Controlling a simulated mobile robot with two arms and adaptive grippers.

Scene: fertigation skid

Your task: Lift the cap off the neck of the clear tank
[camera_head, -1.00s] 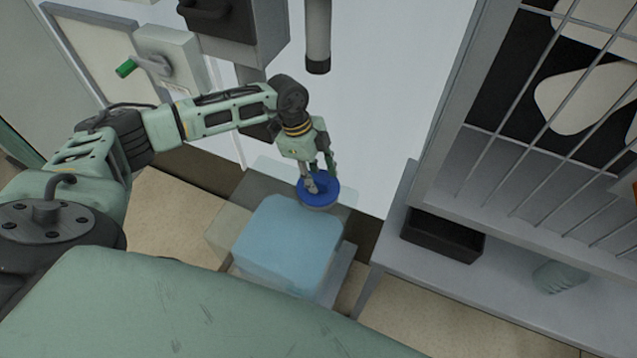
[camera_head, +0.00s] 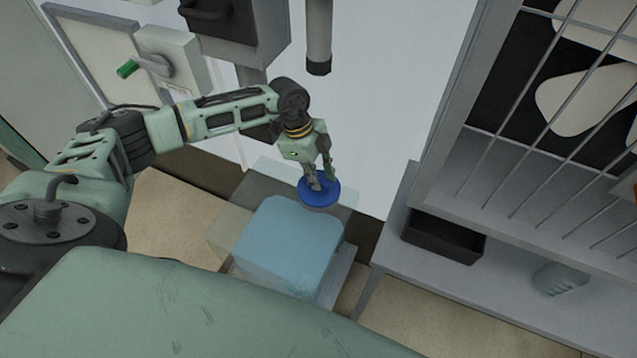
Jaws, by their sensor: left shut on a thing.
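The blue cap (camera_head: 317,196) is a round disc at the back right of the clear tank. The clear tank (camera_head: 225,222) is see-through, with a light blue block or liquid (camera_head: 288,245) showing in it. My left gripper (camera_head: 322,184) points down over the cap and is shut on its top. The tank's neck is hidden under the cap, so I cannot tell whether the cap touches it. My right gripper is not in view.
A grey pipe (camera_head: 318,40) with a dark end hangs above and behind the cap. A grey shelf (camera_head: 400,255) with a black bin (camera_head: 443,236) stands to the right, below a barred rack (camera_head: 540,140). A box with a green-tipped lever (camera_head: 165,62) is at the upper left.

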